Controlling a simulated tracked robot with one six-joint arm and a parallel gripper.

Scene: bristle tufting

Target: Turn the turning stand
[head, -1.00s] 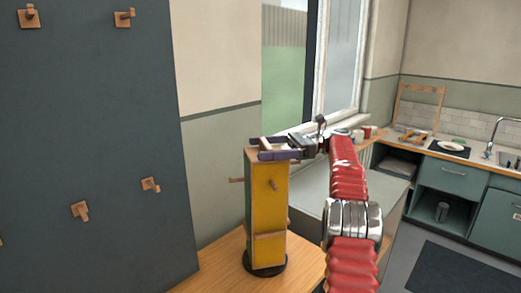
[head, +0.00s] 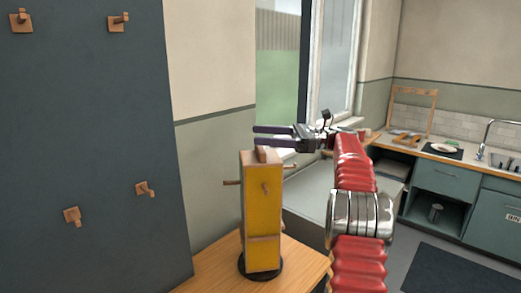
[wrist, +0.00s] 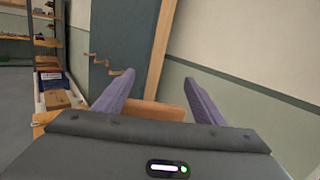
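The turning stand (head: 264,215) is a tall yellow block with wooden edges on a round black base (head: 261,267). It stands upright on a wooden tabletop. Wooden pegs stick out from its left, front and right sides, and a small wooden knob (head: 262,155) is on its top. My gripper (head: 257,136) is just above the top, its two purple fingers pointing left, apart and empty. In the wrist view my gripper (wrist: 165,82) also shows open. An orange-brown surface shows between the fingers there; I cannot tell whether it is the stand's top.
A dark panel (head: 90,140) with wooden hooks rises at the left. A window is behind the stand. A grey cabinet (head: 310,190) stands to its right, and a kitchen counter with a sink is farther right. The wooden tabletop (head: 215,270) is clear left of the stand.

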